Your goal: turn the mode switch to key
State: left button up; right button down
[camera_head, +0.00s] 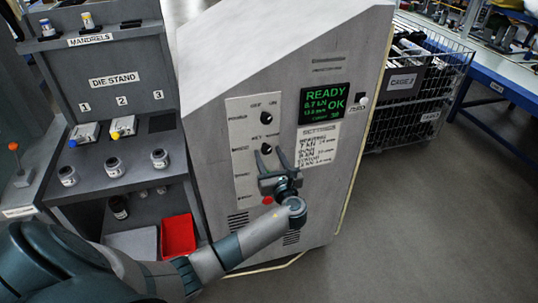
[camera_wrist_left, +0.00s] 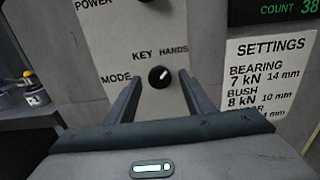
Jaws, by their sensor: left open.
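The mode switch (camera_head: 266,149) is a round black knob on the light panel of the grey press cabinet. In the left wrist view the mode switch (camera_wrist_left: 159,76) has MODE printed on its left and KEY and HANDS above it. Its white mark leans up and to the right, toward HANDS. My left gripper (camera_head: 268,152) is open in front of the panel, pointing at the knob. In the wrist view its two fingers (camera_wrist_left: 160,76) appear on either side of the knob, with gaps on both sides. I cannot tell how far the fingertips are from the panel. My right gripper is not in view.
Another black knob (camera_head: 266,118) sits above the switch, and a red button (camera_head: 267,200) below it. A green-text display (camera_head: 323,103) and settings sheet (camera_head: 318,145) are to the right. The die stand (camera_head: 118,83) is left; a wire cage (camera_head: 420,90) stands right. Floor is clear at right.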

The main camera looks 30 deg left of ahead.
pick_arm(q)
jog(key=c, duration=1)
jog(key=shift+c, duration=0.2)
